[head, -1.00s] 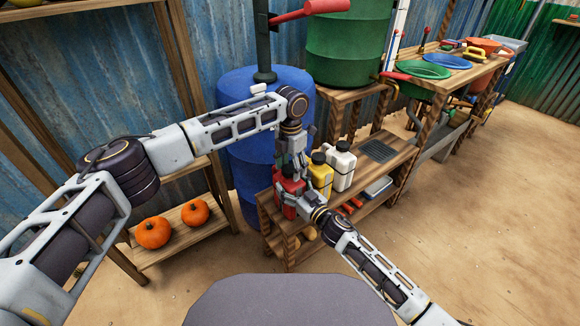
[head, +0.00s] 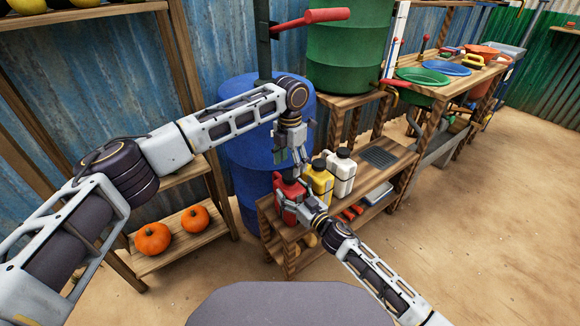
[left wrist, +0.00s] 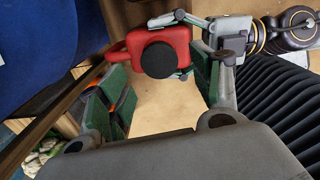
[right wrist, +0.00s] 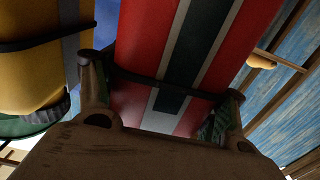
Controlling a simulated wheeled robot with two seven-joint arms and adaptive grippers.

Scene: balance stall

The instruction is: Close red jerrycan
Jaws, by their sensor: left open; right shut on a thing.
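The red jerrycan (head: 288,193) stands upright at the near left end of the wooden bench. Its round black cap (left wrist: 168,58) sits on top in the left wrist view; I cannot tell how tight it is. My left gripper (head: 291,158) is open and empty just above the can, pointing down, its fingers on either side of the cap in the left wrist view but apart from it. My right gripper (head: 300,208) is shut on the red jerrycan's body from the front right, and the can's red and white striped side fills the right wrist view (right wrist: 145,50).
A yellow jerrycan (head: 318,182) and a white jerrycan (head: 341,172) stand close to the right of the red one. A blue barrel (head: 245,130) stands behind. A dark grate (head: 380,156) lies on the bench (head: 385,175). Two pumpkins (head: 152,238) sit on a low shelf at left.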

